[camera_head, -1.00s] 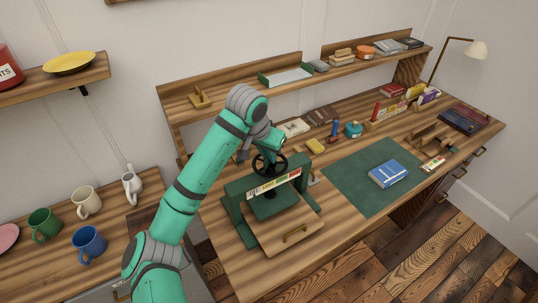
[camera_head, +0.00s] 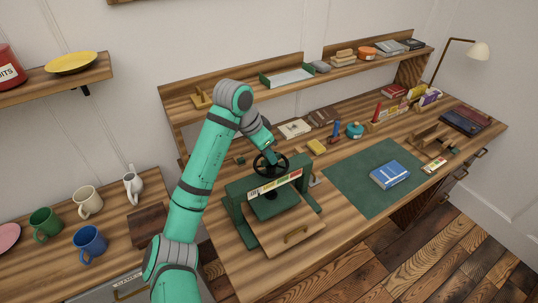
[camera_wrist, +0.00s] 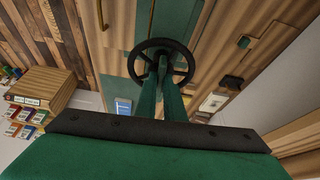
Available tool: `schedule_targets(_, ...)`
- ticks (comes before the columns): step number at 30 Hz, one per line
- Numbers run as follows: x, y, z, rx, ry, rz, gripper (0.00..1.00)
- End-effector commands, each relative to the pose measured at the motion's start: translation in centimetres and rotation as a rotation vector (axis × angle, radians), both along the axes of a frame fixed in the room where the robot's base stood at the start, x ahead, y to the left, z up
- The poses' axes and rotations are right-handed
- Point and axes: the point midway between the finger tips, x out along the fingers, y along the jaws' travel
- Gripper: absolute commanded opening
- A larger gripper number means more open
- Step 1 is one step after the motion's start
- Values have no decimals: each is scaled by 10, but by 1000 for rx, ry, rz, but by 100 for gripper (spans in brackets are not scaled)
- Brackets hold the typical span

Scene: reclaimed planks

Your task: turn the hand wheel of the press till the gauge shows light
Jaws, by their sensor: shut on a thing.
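The green press (camera_head: 236,193) stands at the near left of the desk, with its black hand wheel (camera_head: 284,170) on top. My gripper (camera_head: 271,157) comes down from above and is shut on the hand wheel. In the wrist view, my two green fingers (camera_wrist: 160,70) reach close together inside the wheel's dark rim (camera_wrist: 160,42); the exact contact is partly hidden. The gauge (camera_head: 275,184) is a pale strip with coloured parts across the front of the press. Its marks and pointer are too small to read.
A green mat (camera_head: 350,190) with a blue book (camera_head: 389,175) lies to the right. Mugs stand on the left surface, including a blue mug (camera_head: 89,243). A shelf (camera_head: 300,88) runs behind.

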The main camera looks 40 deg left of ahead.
Motion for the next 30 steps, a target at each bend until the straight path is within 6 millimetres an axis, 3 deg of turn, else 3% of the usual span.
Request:
schedule_targets(8,-1,2,1,2,-1,5,0)
schedule_targets(9,-1,2,1,2,-1,6,18)
schedule_targets(11,-1,2,1,2,-1,5,27)
schedule_targets(22,-2,1,5,2,-2,3,27)
schedule_targets(30,-18,9,46,6,-3,6,27)
